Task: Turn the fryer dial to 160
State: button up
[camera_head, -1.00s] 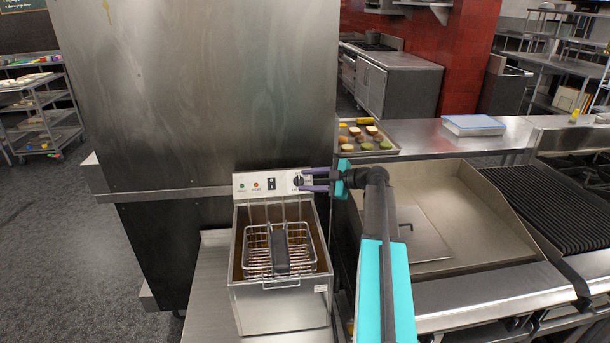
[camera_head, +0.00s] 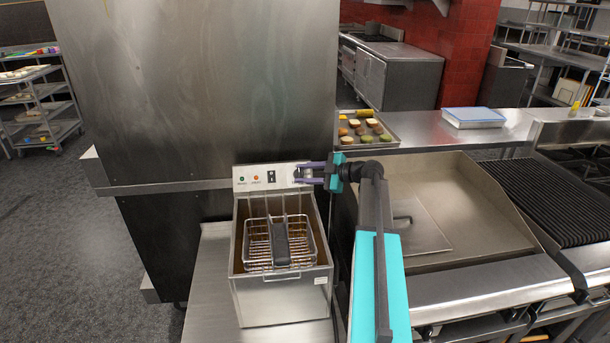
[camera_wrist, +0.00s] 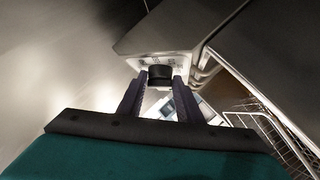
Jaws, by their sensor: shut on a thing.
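The fryer (camera_head: 281,303) is a steel box with a wire basket (camera_head: 280,243) in its well. Its white control panel (camera_head: 252,178) stands upright at the back, with a green light, a red-orange light and a black switch. The dial (camera_wrist: 160,74) is a dark round knob at the right end of the panel. My gripper (camera_head: 305,174) reaches in from the right, and its two purple fingers are shut on the dial, one on each side. The fingers mostly cover the dial in the head view. The numbers around it cannot be read.
A tall steel cabinet (camera_head: 200,80) stands behind the fryer. To the right are a flat griddle (camera_head: 470,215) and a ribbed grill (camera_head: 550,190). A tray (camera_head: 390,142) of food pieces and a blue-lidded container (camera_head: 474,115) sit on the back counter.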

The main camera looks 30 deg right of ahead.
jog(key=shift+s+f+m+t+h+b, duration=0.25)
jog(key=shift+m+t+b, duration=0.4)
jog(key=shift+b, duration=1.35)
jog(key=shift+w+m+t+h+b, duration=0.15)
jog(key=shift+m+t+h+b, duration=0.45)
jog(key=shift+b, duration=1.4)
jog(key=shift+r+m+b, duration=0.2)
jog(key=shift+m+b, duration=0.15)
jog(key=shift+b, duration=0.2)
jog(key=shift+d, duration=0.1)
jog(key=o, duration=0.7)
jog(key=shift+f, duration=0.1)
jog(key=shift+s, duration=0.1)
jog(key=b+v, duration=0.3)
jog(key=v, duration=1)
jog(key=shift+s+d, duration=0.2)
jog(key=shift+s, duration=0.1)
